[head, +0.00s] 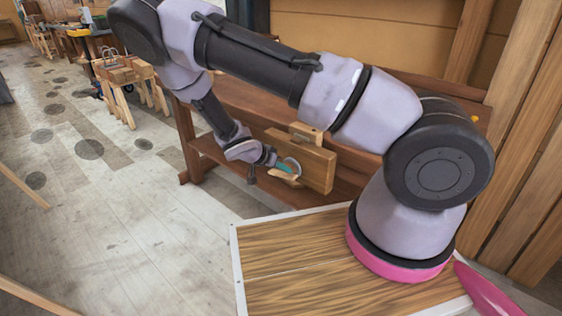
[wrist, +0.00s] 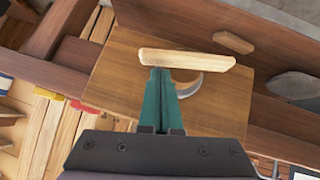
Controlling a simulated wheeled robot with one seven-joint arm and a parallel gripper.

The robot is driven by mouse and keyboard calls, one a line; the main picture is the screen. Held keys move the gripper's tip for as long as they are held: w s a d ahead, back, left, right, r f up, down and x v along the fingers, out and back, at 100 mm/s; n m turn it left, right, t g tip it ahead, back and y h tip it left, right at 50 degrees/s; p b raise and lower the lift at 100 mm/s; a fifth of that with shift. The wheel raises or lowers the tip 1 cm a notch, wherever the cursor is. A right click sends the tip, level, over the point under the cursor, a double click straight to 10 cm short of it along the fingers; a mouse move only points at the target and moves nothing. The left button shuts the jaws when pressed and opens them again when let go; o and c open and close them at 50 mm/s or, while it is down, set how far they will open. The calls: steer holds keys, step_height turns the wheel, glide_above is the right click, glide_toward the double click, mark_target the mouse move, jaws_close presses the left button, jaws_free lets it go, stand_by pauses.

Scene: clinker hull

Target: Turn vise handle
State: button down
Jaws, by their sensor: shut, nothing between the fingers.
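The vise is a square wooden jaw board (head: 317,166) on the front of the workbench, and it fills the middle of the wrist view (wrist: 115,75). Its handle is a pale wooden bar (wrist: 187,60), lying nearly level across the wrist view; it also shows in the head view (head: 283,175). A curved grey metal part (wrist: 190,88) sits behind the bar. My gripper (wrist: 160,72) has green fingers, shut together and empty. In the wrist view their tips meet the bar's near edge, left of its middle. I cannot tell whether they touch it. My gripper is small in the head view (head: 285,168).
The brown wooden workbench (head: 240,100) runs behind the vise, with a lower shelf. A wooden-topped surface with a pale rim (head: 236,262) lies under my arm. Open plank floor (head: 100,220) is to the left. A small sawhorse stand (head: 122,80) stands farther back.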

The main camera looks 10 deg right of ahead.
steer(key=shift+f, duration=0.25)
steer(key=shift+s+d+f, duration=0.25)
steer(key=shift+s+f, duration=0.3)
steer(key=shift+f, duration=0.3)
